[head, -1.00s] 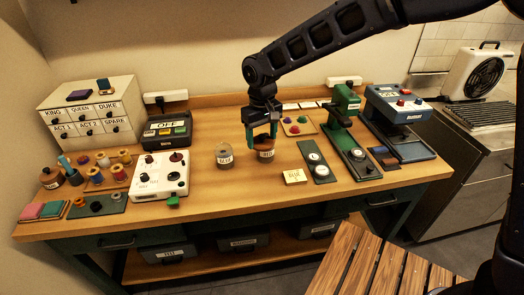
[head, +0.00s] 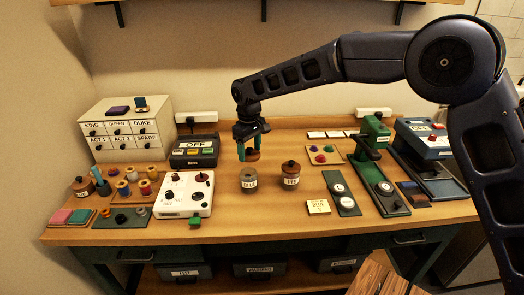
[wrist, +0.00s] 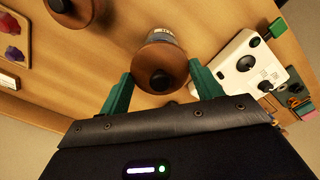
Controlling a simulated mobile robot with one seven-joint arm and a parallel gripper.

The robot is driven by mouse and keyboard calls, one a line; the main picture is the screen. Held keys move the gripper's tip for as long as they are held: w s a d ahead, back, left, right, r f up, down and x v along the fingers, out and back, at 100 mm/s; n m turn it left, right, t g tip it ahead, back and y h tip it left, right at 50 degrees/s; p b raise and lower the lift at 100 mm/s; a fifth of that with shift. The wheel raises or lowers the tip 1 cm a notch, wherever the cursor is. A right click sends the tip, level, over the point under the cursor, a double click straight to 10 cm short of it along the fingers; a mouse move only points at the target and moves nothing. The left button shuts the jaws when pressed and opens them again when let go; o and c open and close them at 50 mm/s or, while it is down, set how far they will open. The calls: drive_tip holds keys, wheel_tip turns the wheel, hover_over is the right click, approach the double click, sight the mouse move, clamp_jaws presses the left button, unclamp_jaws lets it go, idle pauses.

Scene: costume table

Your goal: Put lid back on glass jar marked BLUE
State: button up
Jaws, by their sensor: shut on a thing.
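My gripper (head: 252,150) is shut on a round brown lid (head: 253,156) with a dark knob. In the wrist view the lid (wrist: 160,65) sits between the green fingers. An open glass jar (head: 249,183) with a white label stands on the table just below the lid in the head view. The lid is apart from the jar. In the wrist view the lid hides most of this jar, and part of its label (wrist: 167,32) shows past the edge. A second jar (head: 290,176), with its brown lid on, stands to the right. I cannot read either label surely.
A white control box (head: 183,194) with knobs stands left of the open jar. A green press (head: 375,135) stands farther right. The table in front of the jars is clear.

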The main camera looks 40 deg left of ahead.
drive_tip(key=shift+a+f, duration=0.3)
drive_tip(key=shift+a, duration=0.3)
drive_tip(key=shift+f, duration=3.15)
drive_tip(key=shift+f, duration=0.15)
drive_tip(key=o, duration=1.3)
drive_tip(key=shift+c, duration=0.2)
drive_tip(key=shift+r, duration=3.55)
